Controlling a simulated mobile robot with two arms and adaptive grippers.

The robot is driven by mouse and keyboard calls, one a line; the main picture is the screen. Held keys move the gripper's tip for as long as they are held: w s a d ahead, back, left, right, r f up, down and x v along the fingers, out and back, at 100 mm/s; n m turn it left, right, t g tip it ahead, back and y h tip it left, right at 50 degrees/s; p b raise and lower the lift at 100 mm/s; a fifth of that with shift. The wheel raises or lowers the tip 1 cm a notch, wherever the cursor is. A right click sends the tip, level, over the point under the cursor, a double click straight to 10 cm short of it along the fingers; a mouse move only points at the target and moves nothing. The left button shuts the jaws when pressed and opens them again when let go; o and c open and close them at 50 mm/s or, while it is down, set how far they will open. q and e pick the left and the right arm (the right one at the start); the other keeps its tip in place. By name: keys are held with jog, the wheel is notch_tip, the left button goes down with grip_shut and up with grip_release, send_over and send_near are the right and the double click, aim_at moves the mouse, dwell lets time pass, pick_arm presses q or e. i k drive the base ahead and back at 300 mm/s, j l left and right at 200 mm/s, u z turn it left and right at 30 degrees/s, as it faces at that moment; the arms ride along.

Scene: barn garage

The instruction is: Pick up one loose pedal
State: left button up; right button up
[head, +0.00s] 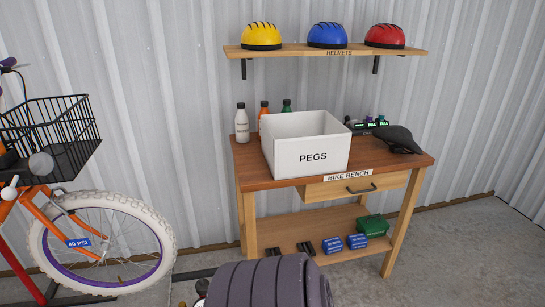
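Two small dark pieces that look like loose pedals lie on the lower shelf of the wooden bench, one at the left (273,252) and one a little right of it (307,248). They are small in the picture, so their detail is hard to tell. The bench (290,183) carries a "BIKE BENCH" label. Neither of my grippers can be made out in the head view. A ribbed grey-purple shape at the bottom centre covers part of the floor in front of the bench.
A white PEGS box (290,163), several bottles, a black saddle (398,138) and small dark items stand on the bench top. Blue boxes (357,241) and a green box (373,225) share the lower shelf. An orange bike (100,240) stands left. Helmets sit on a wall shelf (235,50).

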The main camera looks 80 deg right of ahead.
aim_at(299, 245)
jog(key=z, duration=3.45)
